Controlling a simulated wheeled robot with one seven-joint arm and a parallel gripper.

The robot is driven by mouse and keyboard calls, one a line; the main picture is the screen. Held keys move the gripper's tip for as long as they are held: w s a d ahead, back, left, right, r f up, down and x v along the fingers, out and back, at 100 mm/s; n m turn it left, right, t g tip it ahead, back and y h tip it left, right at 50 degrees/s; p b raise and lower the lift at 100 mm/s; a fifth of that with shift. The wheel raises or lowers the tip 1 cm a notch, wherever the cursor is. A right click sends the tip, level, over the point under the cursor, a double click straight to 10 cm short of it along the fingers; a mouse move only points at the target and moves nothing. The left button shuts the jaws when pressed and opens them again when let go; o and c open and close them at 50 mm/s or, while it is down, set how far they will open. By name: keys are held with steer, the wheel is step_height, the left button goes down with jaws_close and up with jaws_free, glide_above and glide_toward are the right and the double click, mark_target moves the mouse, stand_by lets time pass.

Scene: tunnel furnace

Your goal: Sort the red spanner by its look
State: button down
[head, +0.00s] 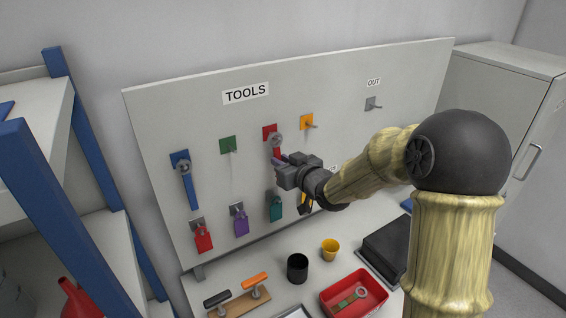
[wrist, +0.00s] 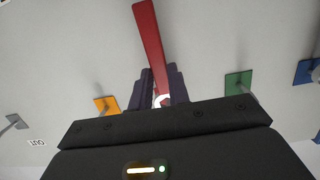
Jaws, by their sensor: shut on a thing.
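The red spanner (head: 277,154) is at the red-backed peg (head: 269,131) on the tool board (head: 340,85), its ring end up by the peg. I cannot tell whether the ring is still around the peg. My gripper (head: 281,172) is shut on the spanner. In the wrist view the red handle (wrist: 149,45) runs out beyond the fingers (wrist: 162,88), and part of a pale ring shows between them. The lower handle is hidden behind the gripper in the head view. A grey peg (head: 371,104) under the OUT label is empty.
A blue spanner (head: 188,185) hangs at left. The green-backed (head: 228,145) and orange-backed (head: 307,122) pegs are empty. Red, purple and teal tags hang below. On the bench stand a red tray (head: 327,300) with a green spanner, a black cup (head: 297,268) and a yellow cup (head: 330,250).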

steer(key=c, duration=1.3)
jaws_free()
steer(key=shift+o, duration=0.2)
steer(key=b+v, duration=0.3)
steer(key=v, duration=1.4)
steer(key=shift+s, duration=0.15)
steer(key=shift+d+r, duration=0.1)
steer(key=shift+d, duration=0.05)
